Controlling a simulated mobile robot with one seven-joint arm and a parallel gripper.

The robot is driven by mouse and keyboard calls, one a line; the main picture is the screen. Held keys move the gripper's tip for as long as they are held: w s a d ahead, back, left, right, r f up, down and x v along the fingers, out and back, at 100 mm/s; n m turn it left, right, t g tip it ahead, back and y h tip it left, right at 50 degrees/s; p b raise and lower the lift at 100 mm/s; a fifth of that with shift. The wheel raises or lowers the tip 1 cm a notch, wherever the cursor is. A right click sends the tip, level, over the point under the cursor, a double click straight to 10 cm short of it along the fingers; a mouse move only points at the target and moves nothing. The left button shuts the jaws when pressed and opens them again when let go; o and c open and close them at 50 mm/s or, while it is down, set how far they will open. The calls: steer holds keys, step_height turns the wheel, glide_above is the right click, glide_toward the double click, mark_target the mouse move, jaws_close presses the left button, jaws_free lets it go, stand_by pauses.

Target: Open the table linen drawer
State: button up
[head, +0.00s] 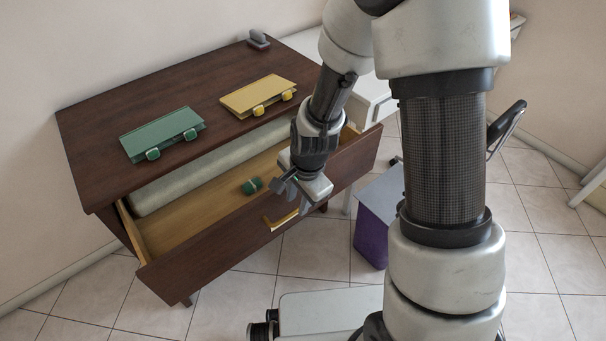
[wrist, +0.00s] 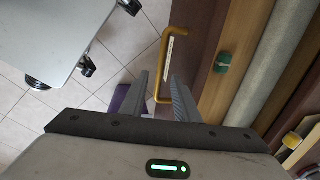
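The dark wooden cabinet has its drawer (head: 215,237) pulled out, with the pale wood inside showing. A yellow bar handle (head: 281,221) with a white label strip sits on the drawer front; it also shows in the wrist view (wrist: 157,72). The label cannot be read. A small green bundle (head: 251,186) and a long grey-green roll (head: 215,165) lie in the drawer. My gripper (head: 300,192) is over the drawer front, close to the handle. In the wrist view its two fingers (wrist: 160,88) are apart, with the handle in line with the gap. I cannot tell whether they touch it.
A green folder (head: 160,133) and a yellow folder (head: 258,94), both with clasps, lie on the cabinet top (head: 90,165). A small grey object (head: 258,39) stands at its back corner. A purple bin (head: 371,238) stands right of the drawer. Tiled floor in front is partly clear.

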step_height(320, 180, up, 14)
steer(key=s+d+p, duration=0.1)
steer(key=s+p, duration=0.1)
steer(key=p, duration=0.1)
steer(key=shift+s+d, duration=0.15)
steer(key=shift+d, duration=0.15)
steer(key=shift+f, duration=0.1)
steer(key=s+d+r+n+t, duration=0.1)
steer(key=s+d+r+n, duration=0.25)
steer(key=r, duration=0.25)
steer(key=s+d+r+n+t+h, duration=0.1)
steer(key=s+d+r+n+t, duration=0.2)
steer(key=r, duration=0.4)
steer(key=s+d+r+n, duration=0.3)
steer(key=s+r+n, duration=0.2)
steer(key=r, duration=0.1)
step_height(320, 180, up, 17)
steer(key=p, duration=1.6)
steer(key=shift+s+a+f+p, duration=0.15)
steer(key=shift+s+f+p, duration=0.05)
steer(key=shift+p, duration=0.1)
